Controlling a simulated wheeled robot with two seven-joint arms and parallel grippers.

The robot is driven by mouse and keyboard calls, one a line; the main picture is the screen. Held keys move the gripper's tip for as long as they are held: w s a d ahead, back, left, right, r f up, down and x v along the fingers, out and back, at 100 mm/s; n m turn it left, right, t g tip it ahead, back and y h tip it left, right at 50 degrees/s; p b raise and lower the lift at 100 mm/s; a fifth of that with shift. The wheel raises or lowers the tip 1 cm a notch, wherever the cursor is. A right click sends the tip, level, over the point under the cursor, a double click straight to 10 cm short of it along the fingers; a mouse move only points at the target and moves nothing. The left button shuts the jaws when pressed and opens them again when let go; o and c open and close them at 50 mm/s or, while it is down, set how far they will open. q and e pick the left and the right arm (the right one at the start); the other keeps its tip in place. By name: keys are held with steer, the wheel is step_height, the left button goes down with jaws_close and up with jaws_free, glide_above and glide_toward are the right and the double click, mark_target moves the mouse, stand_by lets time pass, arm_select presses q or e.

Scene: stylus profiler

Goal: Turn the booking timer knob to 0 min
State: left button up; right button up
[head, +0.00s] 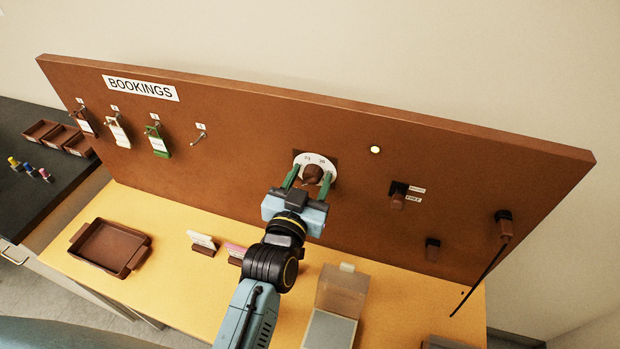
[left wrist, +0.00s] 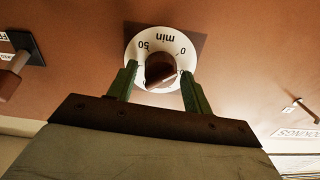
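The booking timer knob (head: 312,174) is a brown knob on a white round dial (head: 328,163), mounted on the brown board. In the left wrist view the knob (left wrist: 160,70) sits at the middle of the dial (left wrist: 143,47), which shows "min", 0 and 50; other marks are partly hidden. My left gripper (head: 308,181) is in front of the dial with its green fingers spread. In the left wrist view the left gripper's fingertips (left wrist: 158,76) stand on either side of the knob, with gaps between. My right gripper is not in view.
The board (head: 240,195) carries tags on hooks at left, a lit white lamp (head: 375,149), and a switch (head: 398,200) at right. On the yellow table (head: 180,290) are a brown tray (head: 108,248), small card holders and a clear-lidded box (head: 338,300) near my left arm.

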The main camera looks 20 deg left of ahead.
arm_select(q)
steer(key=c, duration=0.8)
steer(key=shift+r+n+p, duration=0.1)
steer(key=shift+n+p, duration=0.5)
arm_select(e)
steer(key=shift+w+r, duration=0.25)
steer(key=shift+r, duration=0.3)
arm_select(q)
steer(key=o, duration=1)
steer(key=shift+w, duration=0.1)
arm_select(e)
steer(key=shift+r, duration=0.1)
